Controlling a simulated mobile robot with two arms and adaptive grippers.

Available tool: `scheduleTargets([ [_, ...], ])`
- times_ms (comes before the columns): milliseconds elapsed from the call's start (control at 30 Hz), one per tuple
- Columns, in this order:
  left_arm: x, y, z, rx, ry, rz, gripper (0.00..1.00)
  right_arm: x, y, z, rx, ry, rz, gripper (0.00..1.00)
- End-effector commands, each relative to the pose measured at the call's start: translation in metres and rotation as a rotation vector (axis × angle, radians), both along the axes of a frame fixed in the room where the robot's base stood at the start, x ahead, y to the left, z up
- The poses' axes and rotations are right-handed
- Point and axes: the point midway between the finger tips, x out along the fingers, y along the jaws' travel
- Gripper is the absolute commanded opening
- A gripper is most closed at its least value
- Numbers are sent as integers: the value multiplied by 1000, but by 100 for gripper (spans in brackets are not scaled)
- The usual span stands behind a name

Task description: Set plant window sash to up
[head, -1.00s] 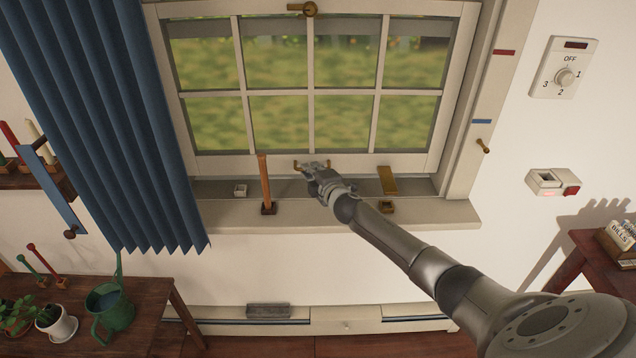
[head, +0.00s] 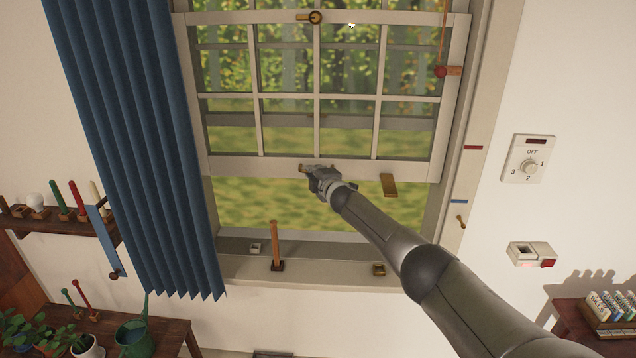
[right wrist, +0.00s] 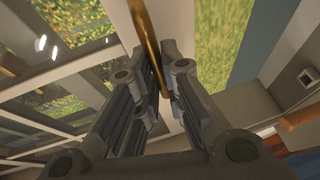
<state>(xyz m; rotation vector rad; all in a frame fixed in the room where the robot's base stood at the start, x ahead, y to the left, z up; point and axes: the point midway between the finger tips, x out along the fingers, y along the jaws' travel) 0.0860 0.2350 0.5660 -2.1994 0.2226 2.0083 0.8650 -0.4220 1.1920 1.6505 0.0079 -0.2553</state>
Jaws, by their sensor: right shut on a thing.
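The window sash (head: 230,167) is a cream frame with several panes, and it stands raised with an open gap between its bottom rail and the sill. My right gripper (head: 313,171) is at the bottom rail, shut on the brass sash lift. In the right wrist view the brass lift (right wrist: 149,35) runs between the fingers (right wrist: 160,82). A brass latch (head: 315,17) sits at the top middle of the sash. My left gripper is in neither view.
An orange-brown stick (head: 275,243) stands upright in a holder on the sill (head: 330,272). A blue curtain (head: 130,150) hangs at the left. Red (head: 473,147) and blue (head: 459,201) marks are on the right jamb, with a small brass peg (head: 461,221) below them.

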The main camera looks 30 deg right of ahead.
Motion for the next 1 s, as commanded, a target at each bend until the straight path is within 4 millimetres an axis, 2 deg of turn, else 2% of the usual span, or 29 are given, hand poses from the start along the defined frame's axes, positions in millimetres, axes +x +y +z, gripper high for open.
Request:
scheduleTargets([
  [467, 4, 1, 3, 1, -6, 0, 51, 0, 0, -4, 2, 12, -2, 0],
  [500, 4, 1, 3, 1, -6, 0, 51, 0, 0, -4, 2, 13, -3, 13],
  [633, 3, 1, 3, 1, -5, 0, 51, 0, 0, -4, 1, 12, -3, 30],
  [1000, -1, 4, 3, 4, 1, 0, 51, 0, 0, -2, 1, 9, -1, 31],
])
